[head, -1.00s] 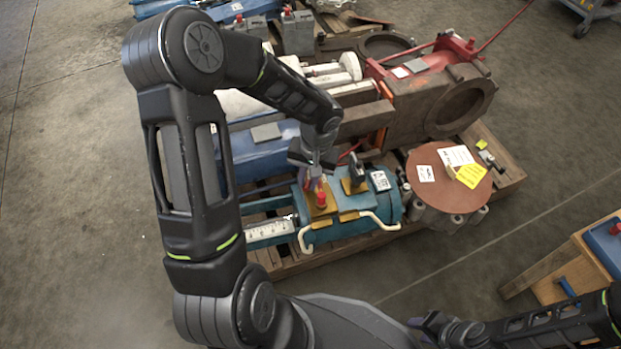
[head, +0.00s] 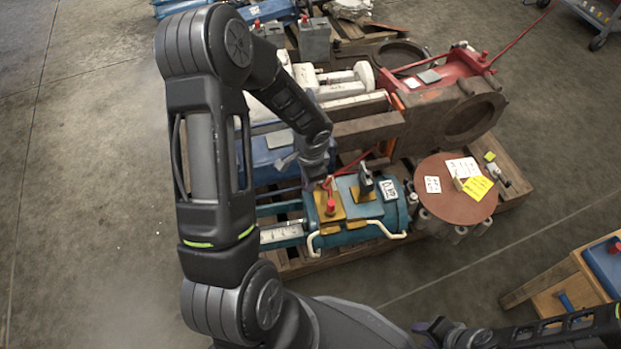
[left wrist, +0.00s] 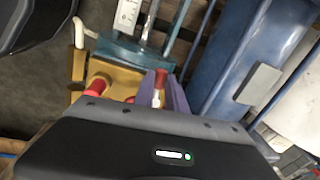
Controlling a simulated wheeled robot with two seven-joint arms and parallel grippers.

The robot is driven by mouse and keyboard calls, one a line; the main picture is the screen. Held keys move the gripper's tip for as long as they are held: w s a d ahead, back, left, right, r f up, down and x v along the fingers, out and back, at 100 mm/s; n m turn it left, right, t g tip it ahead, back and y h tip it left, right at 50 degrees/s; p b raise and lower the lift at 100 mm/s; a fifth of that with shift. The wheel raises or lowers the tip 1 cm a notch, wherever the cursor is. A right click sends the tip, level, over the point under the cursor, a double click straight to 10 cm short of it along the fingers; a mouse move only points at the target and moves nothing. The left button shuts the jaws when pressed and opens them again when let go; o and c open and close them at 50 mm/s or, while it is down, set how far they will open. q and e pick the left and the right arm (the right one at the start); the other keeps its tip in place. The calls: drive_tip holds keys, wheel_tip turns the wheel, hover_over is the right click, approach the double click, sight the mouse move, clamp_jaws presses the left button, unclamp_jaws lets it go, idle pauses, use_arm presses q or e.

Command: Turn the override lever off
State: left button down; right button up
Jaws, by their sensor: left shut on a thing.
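A teal cylindrical machine (head: 343,236) lies on the pallet with yellow brackets on top. In the head view a red knob (head: 331,206) and a black upright lever (head: 366,182) stand on these brackets. My left gripper (head: 322,180) comes down behind the red knob and is mostly hidden by its own wrist. In the left wrist view its purple fingers close on a red-tipped lever (left wrist: 160,86) with a pale stem. The red knob (left wrist: 97,87) is beside the fingers, apart from them. My right gripper (head: 440,330) is low in the head view, away from the machine; its jaw opening is unclear.
A brown round plate (head: 457,206) with labels sits right of the machine. A red and brown machine (head: 440,105) and a blue block (head: 272,160) lie behind it on the pallet. A wooden stand (head: 560,290) is at the lower right. Open floor lies left and front.

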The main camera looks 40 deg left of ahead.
use_arm(q)
drive_tip(key=shift+w+a+m+p, duration=0.3)
drive_tip(key=shift+m+p, duration=0.2)
drive_tip(key=shift+m, duration=0.4)
drive_tip(key=c, duration=1.4)
unclamp_jaws()
drive_tip(key=shift+o, duration=0.2)
drive_tip(key=r+p, duration=0.1)
drive_tip(key=r, duration=0.1)
drive_tip(key=r+p, duration=0.1)
drive_tip(key=r, duration=0.3)
drive_tip(key=shift+s+d+r+p, duration=0.25)
drive_tip(key=shift+s+r+p, duration=0.05)
drive_tip(key=shift+p, duration=0.1)
drive_tip(key=shift+d+r, duration=0.1)
drive_tip(key=shift+r, duration=0.5)
